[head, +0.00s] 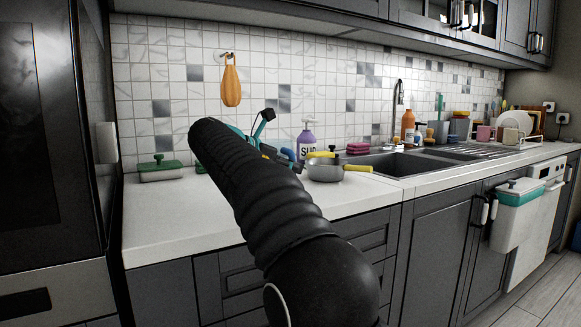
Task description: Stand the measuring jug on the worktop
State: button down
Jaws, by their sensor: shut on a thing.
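My arm reaches over the worktop (185,212) from the lower middle and hides most of what is at its far end. Small dark parts of my gripper (268,143) show just past the arm. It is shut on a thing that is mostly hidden. Teal and blue bits show around there, but I cannot tell which belong to the held thing. I cannot make out the measuring jug clearly, nor whether the held thing touches the worktop.
A green-lidded dish (160,170) stands at the left. A purple bottle (306,140) and a grey pot (326,170) with yellow handles stand right of the arm, before the sink (395,165). An orange item (231,85) hangs on the wall. The front left worktop is clear.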

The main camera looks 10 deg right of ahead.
jog(key=shift+f, duration=0.1)
jog(key=c, duration=1.1)
grip_release()
jog(key=shift+f, duration=0.1)
jog(key=shift+f+b, duration=0.1)
jog(key=shift+b, duration=0.25)
jog(key=shift+f+b, duration=0.15)
jog(key=shift+b, duration=0.3)
jog(key=p+v, duration=0.1)
jog(key=v, duration=0.8)
jog(key=p+v, duration=0.1)
jog(key=v, duration=0.4)
jog(key=shift+s+f+p, duration=0.1)
jog(key=shift+s+p, duration=0.2)
jog(key=shift+d, duration=0.15)
